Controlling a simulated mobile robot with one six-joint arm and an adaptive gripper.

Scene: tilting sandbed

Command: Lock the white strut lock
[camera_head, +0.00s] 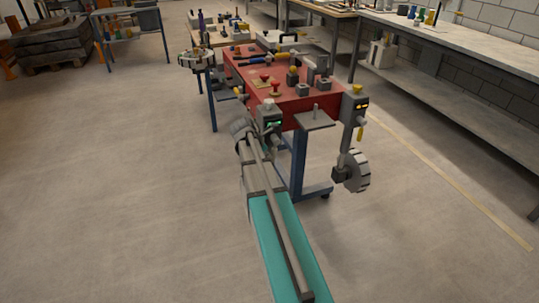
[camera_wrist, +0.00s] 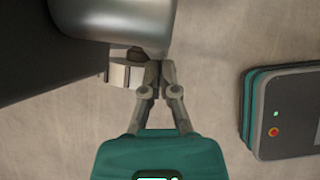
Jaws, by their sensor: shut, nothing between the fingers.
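My gripper (camera_wrist: 158,66) is shut and empty in the wrist view. Its fingertips are at the lower edge of a smooth grey rounded part (camera_wrist: 112,22); I cannot tell whether they touch. A pale ridged piece (camera_wrist: 121,74) shows just left of the fingertips, partly hidden by the grey part. I cannot tell whether this pale piece is the white strut lock, or its state. In the head view my teal arm reaches toward the near side of the red-topped cart (camera_head: 302,103). My fingers cannot be made out clearly there.
A grey ridged wheel (camera_head: 357,172) hangs at the cart's right, below a dark box with orange lights (camera_head: 361,107). A long workbench (camera_head: 450,85) stands right.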

